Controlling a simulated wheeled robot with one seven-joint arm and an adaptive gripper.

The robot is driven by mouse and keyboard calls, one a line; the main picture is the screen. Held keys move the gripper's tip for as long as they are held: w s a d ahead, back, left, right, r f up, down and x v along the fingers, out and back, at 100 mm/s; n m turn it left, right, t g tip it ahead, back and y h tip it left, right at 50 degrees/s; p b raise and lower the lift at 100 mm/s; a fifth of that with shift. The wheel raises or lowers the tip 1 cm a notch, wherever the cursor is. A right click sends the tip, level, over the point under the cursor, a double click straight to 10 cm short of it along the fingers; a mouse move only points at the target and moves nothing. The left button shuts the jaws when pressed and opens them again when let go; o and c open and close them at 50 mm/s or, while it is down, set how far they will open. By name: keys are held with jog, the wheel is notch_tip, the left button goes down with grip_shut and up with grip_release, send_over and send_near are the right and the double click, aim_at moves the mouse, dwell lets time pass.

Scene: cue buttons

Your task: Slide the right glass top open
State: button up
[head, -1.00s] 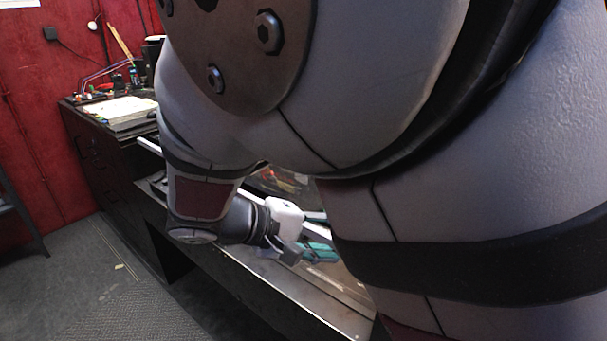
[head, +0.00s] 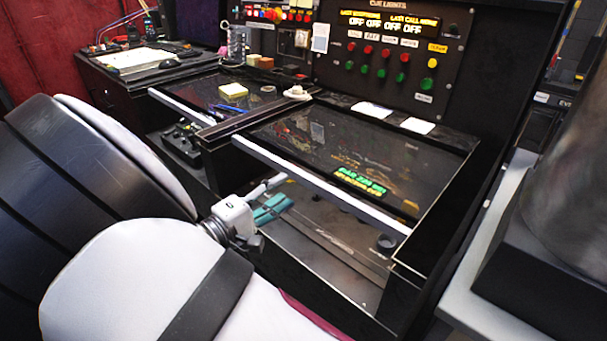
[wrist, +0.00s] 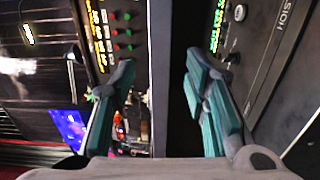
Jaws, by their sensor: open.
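The right glass top (head: 345,150) is a dark, reflective pane with a pale front edge strip (head: 320,187) in the head view. A panel (head: 335,235) shows lower down in front of that strip. My gripper (head: 284,191) is open, with teal fingers, at the left part of the strip. In the wrist view my gripper (wrist: 160,65) has one finger on each side of the pale strip (wrist: 160,85), which runs upright between them. The fingers look apart from the strip, but contact is hard to judge.
A black knob (head: 386,243) sits on the lower panel. A grey ledge (head: 490,260) is at right.

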aim_at(299, 179)
jog(key=x, duration=0.7)
jog(key=shift+w+d+b, duration=0.15)
jog(key=shift+w+b, duration=0.05)
jog(key=shift+b, duration=0.1)
grip_shut()
